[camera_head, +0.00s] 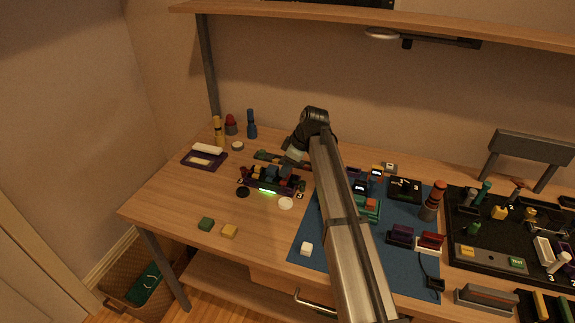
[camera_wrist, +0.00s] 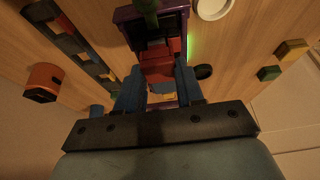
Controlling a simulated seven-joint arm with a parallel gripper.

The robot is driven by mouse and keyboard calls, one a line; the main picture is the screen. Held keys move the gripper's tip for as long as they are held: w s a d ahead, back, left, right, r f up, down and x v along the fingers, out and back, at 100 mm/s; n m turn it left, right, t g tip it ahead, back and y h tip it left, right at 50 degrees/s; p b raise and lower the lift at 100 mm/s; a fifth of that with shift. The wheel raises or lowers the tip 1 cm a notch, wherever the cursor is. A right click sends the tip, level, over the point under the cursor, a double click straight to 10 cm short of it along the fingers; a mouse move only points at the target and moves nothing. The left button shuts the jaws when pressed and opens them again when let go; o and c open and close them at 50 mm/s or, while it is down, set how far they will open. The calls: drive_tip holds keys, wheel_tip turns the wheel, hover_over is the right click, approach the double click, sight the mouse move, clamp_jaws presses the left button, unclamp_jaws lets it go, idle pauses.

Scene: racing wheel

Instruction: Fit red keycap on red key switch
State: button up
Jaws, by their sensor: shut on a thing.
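My gripper (camera_wrist: 158,84) has its two blue fingers closed on a red keycap (camera_wrist: 157,66) in the wrist view. The keycap is over the near part of a dark purple keyed device (camera_wrist: 128,14). A darker red part, possibly the red key switch (camera_wrist: 176,45), shows just beyond the keycap. I cannot tell whether the keycap touches it. In the head view my gripper (camera_head: 287,168) is over the purple device (camera_head: 250,180), which has a lit green strip. The keycap cannot be made out there, and the arm hides part of the area.
A white disc (camera_head: 286,203) and a black disc (camera_head: 243,192) lie by the device. Green (camera_head: 205,224) and yellow (camera_head: 229,231) blocks lie at the front left. A blue mat (camera_head: 312,254) with several items is on the right. The left front table is mostly clear.

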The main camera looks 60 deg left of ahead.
drive_tip(key=shift+f, duration=0.35)
drive_tip(key=o, duration=1.1)
drive_tip(key=v, duration=1.4)
drive_tip(key=shift+f, duration=0.1)
